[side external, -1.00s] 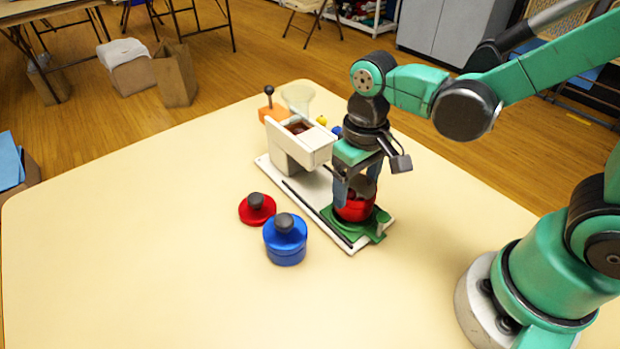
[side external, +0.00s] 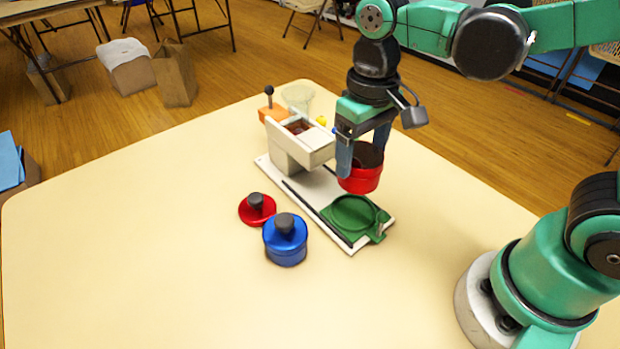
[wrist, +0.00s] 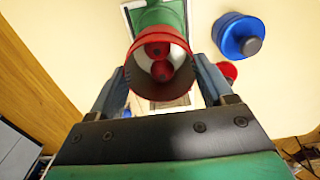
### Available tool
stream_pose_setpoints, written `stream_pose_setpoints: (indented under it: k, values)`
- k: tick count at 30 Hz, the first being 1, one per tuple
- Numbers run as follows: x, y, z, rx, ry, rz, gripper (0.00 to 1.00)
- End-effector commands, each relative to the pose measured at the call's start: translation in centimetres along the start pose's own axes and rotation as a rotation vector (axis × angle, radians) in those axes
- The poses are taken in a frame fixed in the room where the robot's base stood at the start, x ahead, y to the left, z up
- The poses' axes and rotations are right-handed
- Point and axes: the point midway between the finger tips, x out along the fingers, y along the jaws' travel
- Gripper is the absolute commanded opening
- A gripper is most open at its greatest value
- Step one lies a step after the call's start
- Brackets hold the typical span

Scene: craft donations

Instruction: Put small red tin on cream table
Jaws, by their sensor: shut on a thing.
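The small red tin (side external: 360,180) is open-topped and hangs in my gripper (side external: 364,168), above the white base of the machine and clear of it. In the wrist view the tin (wrist: 128,52) sits between the two fingers of my gripper (wrist: 160,85), and round red things show inside it. The cream table (side external: 130,240) spreads under everything, with its surface bare on the left and in front. A round green holder (side external: 352,213) on the white base is empty.
A blue tin with a dark knob (side external: 285,245) and a red lid with a dark knob (side external: 257,211) stand left of the white base (side external: 310,190). The beige machine body (side external: 300,150) with an orange part and a clear funnel (side external: 297,97) rises behind. The table's left side is free.

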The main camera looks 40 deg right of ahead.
Motion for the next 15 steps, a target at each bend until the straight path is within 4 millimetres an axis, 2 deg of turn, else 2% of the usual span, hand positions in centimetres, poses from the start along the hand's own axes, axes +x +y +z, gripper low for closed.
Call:
stream_pose_setpoints:
  k: [5, 10, 15]
  values:
    - [0.3, -1.0, 0.3, -0.004, 0.000, 0.000, 0.40]
    - [1.4, -4.2, 1.6, -0.011, 0.000, 0.000, 0.40]
    - [2.8, -8.1, 4.0, -0.012, 0.000, 0.000, 0.40]
